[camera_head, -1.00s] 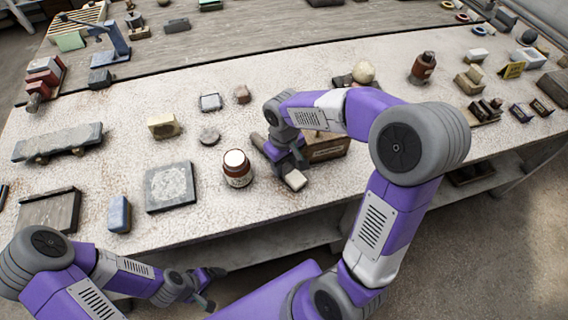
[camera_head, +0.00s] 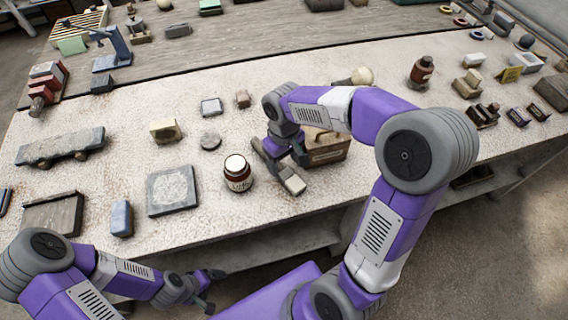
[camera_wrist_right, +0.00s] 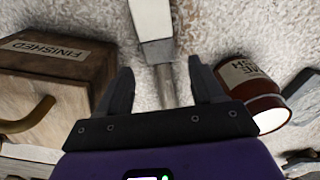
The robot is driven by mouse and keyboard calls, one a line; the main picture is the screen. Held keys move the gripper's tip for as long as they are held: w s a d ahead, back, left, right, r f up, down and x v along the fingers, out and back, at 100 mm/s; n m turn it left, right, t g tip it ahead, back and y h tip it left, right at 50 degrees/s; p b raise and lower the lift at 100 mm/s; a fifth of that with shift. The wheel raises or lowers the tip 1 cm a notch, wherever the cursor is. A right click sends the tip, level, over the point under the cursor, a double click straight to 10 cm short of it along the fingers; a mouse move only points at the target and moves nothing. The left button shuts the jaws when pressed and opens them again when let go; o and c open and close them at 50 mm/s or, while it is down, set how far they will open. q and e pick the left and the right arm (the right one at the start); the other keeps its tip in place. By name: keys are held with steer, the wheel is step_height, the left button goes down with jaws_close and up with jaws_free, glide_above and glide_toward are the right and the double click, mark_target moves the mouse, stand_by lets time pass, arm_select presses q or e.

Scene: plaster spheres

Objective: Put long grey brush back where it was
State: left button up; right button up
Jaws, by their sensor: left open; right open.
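The long grey brush (camera_head: 293,184) lies on the pale speckled table near its front edge, between the brown jar and the wooden box. Its pale block end points toward the front edge. In the right wrist view its pale block (camera_wrist_right: 152,22) is at the top, and its grey shaft runs down between my fingers. My right gripper (camera_wrist_right: 158,78) is open around the shaft, with a gap on both sides; the arm partly hides the brush in the head view. My left gripper (camera_head: 212,290) is open and empty, off the table's front edge.
The brown jar (camera_head: 238,173) stands close left of the brush. The wooden box (camera_head: 328,153), labelled FINISHED in the wrist view, stands close right. A dark square slab (camera_head: 171,190) lies further left. Table is bare around the small grey disc (camera_head: 210,140).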

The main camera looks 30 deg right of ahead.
mark_target(284, 171)
step_height(284, 171, up, 8)
steer(key=p, duration=0.2)
steer(key=shift+r, duration=0.25)
